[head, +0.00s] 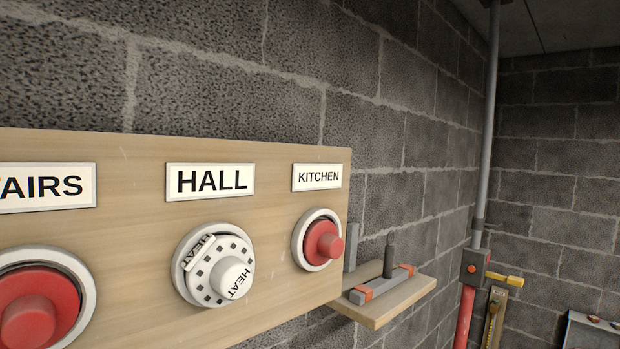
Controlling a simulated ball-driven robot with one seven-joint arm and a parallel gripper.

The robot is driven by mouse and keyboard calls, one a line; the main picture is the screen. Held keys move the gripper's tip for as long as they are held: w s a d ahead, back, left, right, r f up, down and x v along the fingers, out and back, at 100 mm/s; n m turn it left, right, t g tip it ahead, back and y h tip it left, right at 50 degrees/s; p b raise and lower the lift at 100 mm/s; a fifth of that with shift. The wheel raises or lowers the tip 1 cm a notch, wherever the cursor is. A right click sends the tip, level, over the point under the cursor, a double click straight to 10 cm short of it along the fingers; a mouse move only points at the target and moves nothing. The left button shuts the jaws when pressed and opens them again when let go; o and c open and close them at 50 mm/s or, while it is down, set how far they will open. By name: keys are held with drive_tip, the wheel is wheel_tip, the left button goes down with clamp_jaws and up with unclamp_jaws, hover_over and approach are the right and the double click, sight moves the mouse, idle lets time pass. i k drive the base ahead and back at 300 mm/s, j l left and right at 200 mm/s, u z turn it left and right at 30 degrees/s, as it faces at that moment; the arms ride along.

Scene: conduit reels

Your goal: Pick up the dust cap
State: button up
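No loose dust cap shows clearly. A red knobbed cap (324,241) sits in a white ring under the KITCHEN label on the wooden board (130,150). A similar larger red cap (30,308) sits in a ring at the lower left, under a label cut off to "AIRS". Under the HALL label, the middle round fitting (212,265) has no red cap. It is white with dark square marks, a protruding white knob and "HEAT" lettering. My gripper is not in view.
A small wooden shelf (380,318) right of the board holds a grey bar with orange ends and a dark upright handle (389,256). Farther right, a vertical grey pipe (487,130) meets a box with a yellow lever (504,279). A grey block wall stands behind.

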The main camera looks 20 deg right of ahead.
sight(322, 243)
drive_tip(key=i+l+z, duration=0.1)
drive_tip(key=i+l, duration=0.2)
drive_tip(key=i+l+z, duration=0.1)
drive_tip(key=i, duration=0.4)
drive_tip(key=l, duration=0.1)
